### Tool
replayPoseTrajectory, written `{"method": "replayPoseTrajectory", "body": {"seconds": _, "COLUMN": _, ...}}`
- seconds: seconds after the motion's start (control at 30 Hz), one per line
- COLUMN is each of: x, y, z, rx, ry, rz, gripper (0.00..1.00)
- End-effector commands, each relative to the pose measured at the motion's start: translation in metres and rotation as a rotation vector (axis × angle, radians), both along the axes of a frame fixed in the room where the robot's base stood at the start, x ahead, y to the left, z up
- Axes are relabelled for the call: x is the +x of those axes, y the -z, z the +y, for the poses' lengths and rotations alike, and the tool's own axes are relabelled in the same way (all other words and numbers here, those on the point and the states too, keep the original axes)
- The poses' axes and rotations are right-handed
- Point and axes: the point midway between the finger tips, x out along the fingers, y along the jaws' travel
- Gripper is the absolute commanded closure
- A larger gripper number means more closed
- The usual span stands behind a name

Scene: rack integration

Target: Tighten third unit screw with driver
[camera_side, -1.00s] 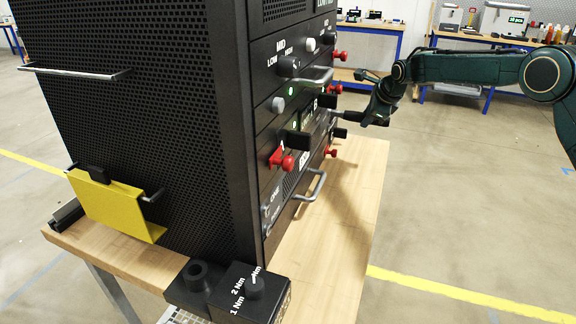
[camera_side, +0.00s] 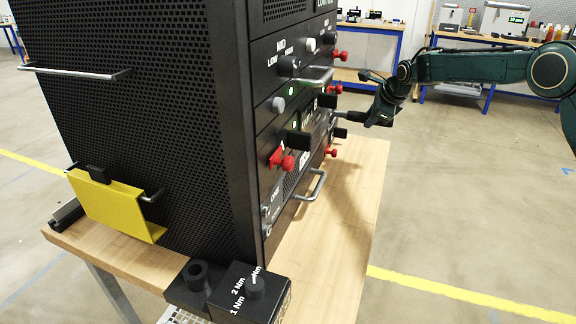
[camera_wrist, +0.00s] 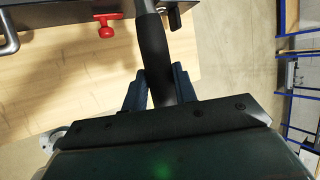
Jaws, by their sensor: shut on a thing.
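My gripper (camera_side: 380,114) is shut on the driver (camera_side: 358,117), a dark-handled tool with a thin shaft that points left at the rack front. In the wrist view the driver's black handle (camera_wrist: 154,55) runs up from between my gripper's fingers (camera_wrist: 156,88). The rack (camera_side: 150,110) is a tall black cabinet with several units in its front. The driver's tip is close to the front of a middle unit (camera_side: 312,124), near a black knob. The screw itself is too small or hidden to make out, so I cannot tell whether the tip touches it.
Red knobs (camera_side: 281,160) and metal handles (camera_side: 312,186) stick out of the rack front. A black torque block (camera_side: 245,291) marked 1 Nm and 2 Nm sits at the table's near corner. A yellow holder (camera_side: 115,207) hangs on the rack side. The wooden table (camera_side: 350,190) right of the rack is bare.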

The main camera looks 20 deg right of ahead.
Motion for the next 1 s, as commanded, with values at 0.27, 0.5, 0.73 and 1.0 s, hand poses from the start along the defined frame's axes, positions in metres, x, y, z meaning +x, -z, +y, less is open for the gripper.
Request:
{"method": "replayPoseTrajectory", "body": {"seconds": 0.27, "x": -0.011, "y": -0.001, "z": -0.013, "rx": 0.000, "ry": 0.004, "rz": -0.002, "gripper": 1.00}}
{"method": "replayPoseTrajectory", "body": {"seconds": 0.5, "x": -0.021, "y": -0.001, "z": -0.023, "rx": 0.000, "ry": 0.005, "rz": -0.001, "gripper": 1.00}}
{"method": "replayPoseTrajectory", "body": {"seconds": 0.73, "x": -0.030, "y": -0.001, "z": -0.033, "rx": -0.001, "ry": 0.006, "rz": -0.002, "gripper": 1.00}}
{"method": "replayPoseTrajectory", "body": {"seconds": 1.0, "x": -0.040, "y": -0.001, "z": -0.041, "rx": 0.000, "ry": 0.005, "rz": 0.000, "gripper": 1.00}}
